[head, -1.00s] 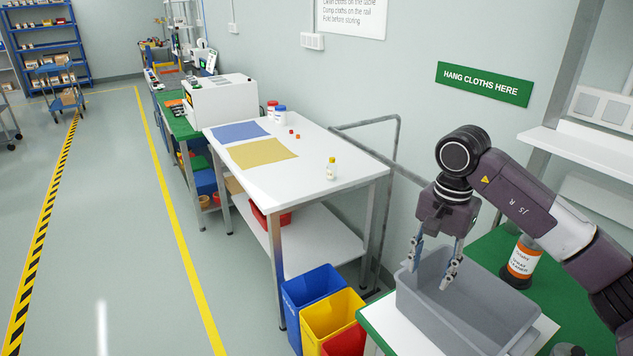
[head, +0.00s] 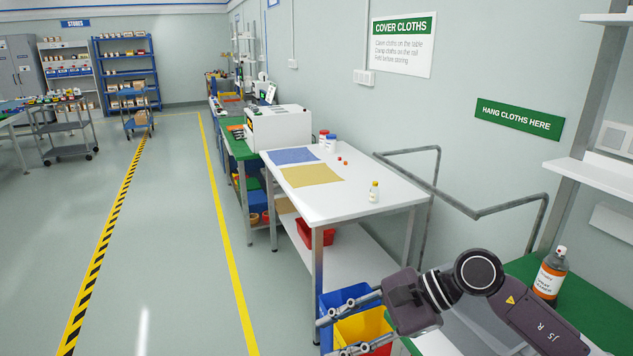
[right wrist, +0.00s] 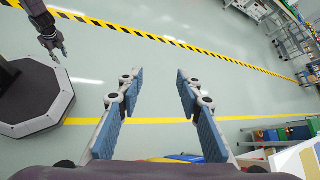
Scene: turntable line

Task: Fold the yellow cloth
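The yellow cloth (head: 312,176) lies flat and spread on the white table (head: 345,208) in the head view. My right gripper (head: 330,338) is low in the head view, in front of the table's near end and well apart from the cloth. In the right wrist view my right gripper (right wrist: 151,88) is open, with nothing between its fingers and floor beyond. My left gripper (right wrist: 58,52) shows small at the upper left of that view, its fingers apart and empty, away from the table.
A blue cloth (head: 293,156) lies just behind the yellow one. A small bottle (head: 374,192), red caps and two tubs (head: 327,139) stand on the table. A rail (head: 470,208) runs along the wall. Blue and yellow bins (head: 362,330) stand below the near end.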

